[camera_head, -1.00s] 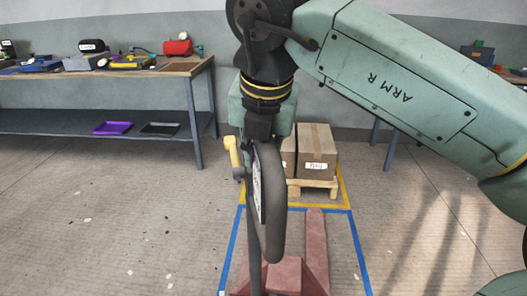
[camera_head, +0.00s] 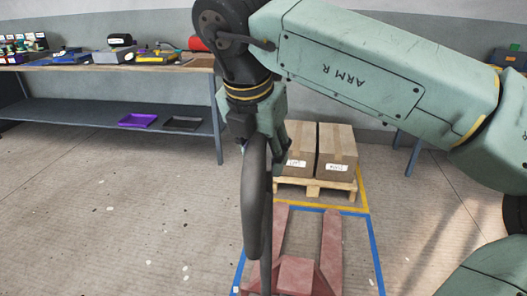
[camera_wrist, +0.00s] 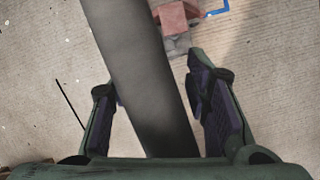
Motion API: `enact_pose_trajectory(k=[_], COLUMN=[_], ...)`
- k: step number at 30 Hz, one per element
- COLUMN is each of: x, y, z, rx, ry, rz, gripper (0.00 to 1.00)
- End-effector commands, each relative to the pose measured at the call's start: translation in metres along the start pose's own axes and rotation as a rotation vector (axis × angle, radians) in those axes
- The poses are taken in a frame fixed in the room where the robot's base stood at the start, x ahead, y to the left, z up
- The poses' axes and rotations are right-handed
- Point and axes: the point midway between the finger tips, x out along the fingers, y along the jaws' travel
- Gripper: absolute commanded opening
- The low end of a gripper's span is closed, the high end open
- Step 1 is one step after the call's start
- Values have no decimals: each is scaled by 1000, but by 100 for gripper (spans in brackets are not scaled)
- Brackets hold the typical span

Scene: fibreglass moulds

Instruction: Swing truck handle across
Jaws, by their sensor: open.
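The truck handle (camera_head: 255,205) is a dark grey loop on a shaft, seen nearly edge-on in the middle of the head view. In the wrist view its thick grey bar (camera_wrist: 142,70) runs between the two fingers of my gripper (camera_wrist: 153,88). The jaws are open around the bar, with a clear gap at the right finger. In the head view my gripper (camera_head: 266,130) is at the handle's top and partly hides it. The red pallet truck (camera_head: 297,276) stands below with its forks pointing away. The handle's foot is cut off by the lower edge.
Two cartons (camera_head: 336,152) rest on a wooden pallet (camera_head: 315,188) beyond the forks, inside yellow floor tape (camera_head: 362,190). Blue tape (camera_head: 376,250) borders the truck. A workbench (camera_head: 110,64) stands at the back left. The floor at left is clear.

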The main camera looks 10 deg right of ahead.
Motion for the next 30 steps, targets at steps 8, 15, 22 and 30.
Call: enact_pose_trajectory(k=[8, 15, 22, 30], x=[-8, -33, -66, -80], y=[-3, -2, -1, -2], z=[1, 1, 1, 0], rx=[2, 3, 4, 3], ry=[-42, -29, -11, -1], rz=[-51, -33, -14, -7], gripper=[44, 44, 44, 44])
